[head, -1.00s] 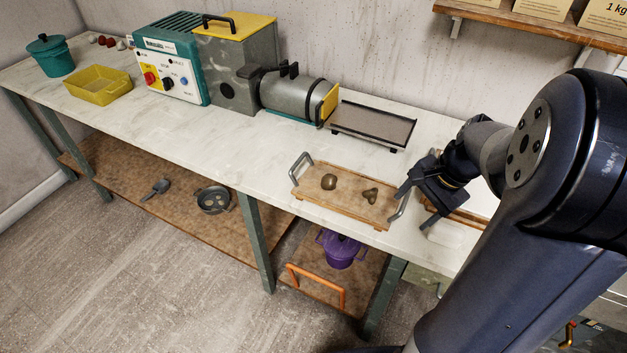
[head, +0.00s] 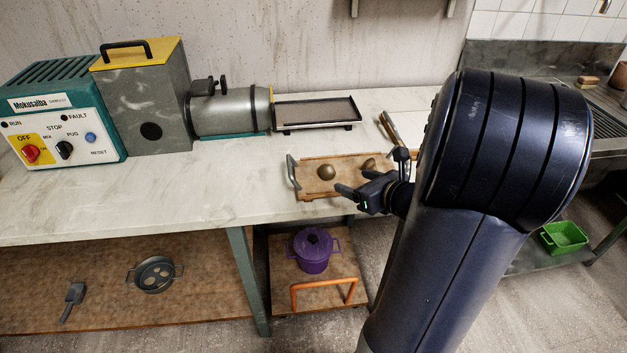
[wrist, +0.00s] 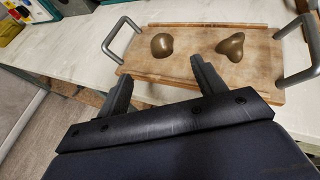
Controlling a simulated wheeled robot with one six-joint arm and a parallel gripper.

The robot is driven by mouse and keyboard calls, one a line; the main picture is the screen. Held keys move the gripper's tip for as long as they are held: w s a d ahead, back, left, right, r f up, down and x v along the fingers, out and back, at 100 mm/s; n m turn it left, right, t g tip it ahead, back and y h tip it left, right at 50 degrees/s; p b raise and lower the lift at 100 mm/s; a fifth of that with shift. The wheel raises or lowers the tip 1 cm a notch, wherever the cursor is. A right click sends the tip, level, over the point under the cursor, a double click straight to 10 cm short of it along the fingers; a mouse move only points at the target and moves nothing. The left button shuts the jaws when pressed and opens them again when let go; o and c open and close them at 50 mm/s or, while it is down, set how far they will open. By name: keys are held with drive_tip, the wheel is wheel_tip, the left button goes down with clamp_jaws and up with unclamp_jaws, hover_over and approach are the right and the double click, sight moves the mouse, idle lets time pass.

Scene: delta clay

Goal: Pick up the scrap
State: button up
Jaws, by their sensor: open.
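Two brown clay lumps lie apart on a wooden board with grey end handles (head: 312,190). The rounder lump (head: 327,173) is at left; it also shows in the wrist view (wrist: 162,45). The irregular, lobed lump (wrist: 232,46), which looks like the scrap, is at right; in the head view it is partly hidden behind my arm (head: 369,164). My gripper (head: 350,198) is open and empty at the front edge of the board. In the wrist view, its fingers (wrist: 160,70) point toward the board, short of both lumps.
A dark-rimmed flat tray (head: 316,112) and the grey cylindrical machine (head: 230,112) stand behind the board. A wooden-edged item (head: 390,130) lies to the right. Bench top (head: 230,180) left of the board is clear.

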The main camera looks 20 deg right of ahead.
sight(331, 170)
drive_tip(key=x, duration=0.4)
drive_tip(key=shift+w+f+b, duration=0.2)
drive_tip(key=shift+w+b, duration=0.1)
drive_tip(key=shift+w, duration=0.05)
drive_tip(key=shift+r+x, duration=0.15)
drive_tip(key=shift+x, duration=1.3)
drive_tip(key=shift+r+x, duration=0.1)
drive_tip(key=shift+x, duration=1.4)
drive_tip(key=shift+w+d, duration=0.1)
drive_tip(key=shift+c, duration=0.3)
